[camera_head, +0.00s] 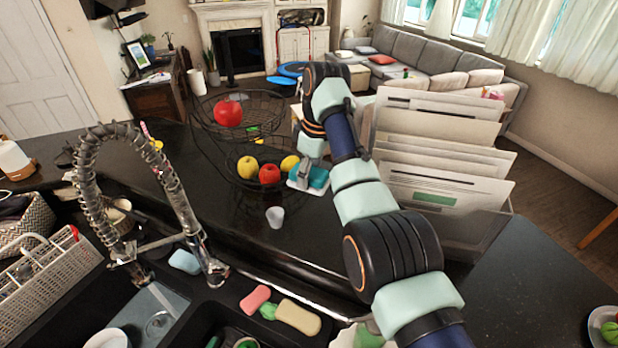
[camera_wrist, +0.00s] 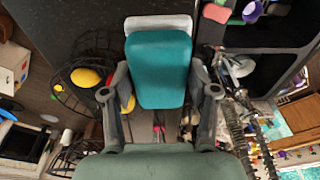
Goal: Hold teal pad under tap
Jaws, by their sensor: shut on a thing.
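The teal pad (camera_head: 318,178) is a rounded block with a white layer along one side. My gripper (camera_head: 308,176) is shut on it and holds it up in front of the wire fruit basket, above the counter. In the wrist view the teal pad (camera_wrist: 160,70) sits between the two fingers of my gripper (camera_wrist: 158,92). The tap (camera_head: 172,190) is a tall spring-neck faucet at the left, with its spray head hanging down over the sink. The pad is well to the right of the tap and apart from it. The tap's coil (camera_wrist: 238,130) also shows in the wrist view.
A tiered wire basket (camera_head: 215,150) with fruit stands behind the pad. A small white cup (camera_head: 275,216) stands on the counter. A pink sponge (camera_head: 255,298) and a beige sponge (camera_head: 298,317) lie by the sink's edge. A file rack (camera_head: 480,225) stands right of my arm.

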